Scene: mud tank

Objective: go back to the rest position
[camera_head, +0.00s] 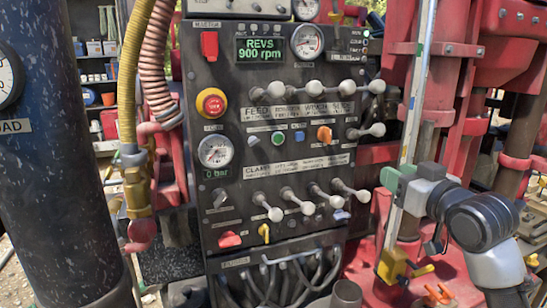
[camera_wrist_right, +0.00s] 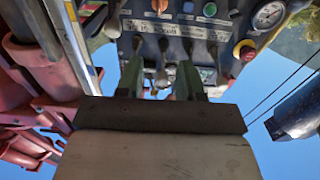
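My right gripper (camera_head: 391,180) is at the right of the dark control panel (camera_head: 225,110), its green-tipped fingers toward the panel. In the right wrist view its two fingers (camera_wrist_right: 160,80) stand apart with a gap between them. Panel levers show beyond and through this gap; nothing is visibly gripped. In the head view the nearest lever, the right one of the lower row (camera_head: 348,188), is just left of the fingers, and a clear space shows between them. My left gripper is not in view.
The panel carries a red stop button (camera_head: 211,103), a green display reading 900 rpm (camera_head: 261,49), and a gauge at 0 bar (camera_head: 215,151). A dark column (camera_head: 55,150) stands at the left. Red machinery and an upright rail (camera_head: 417,80) stand close to my right arm.

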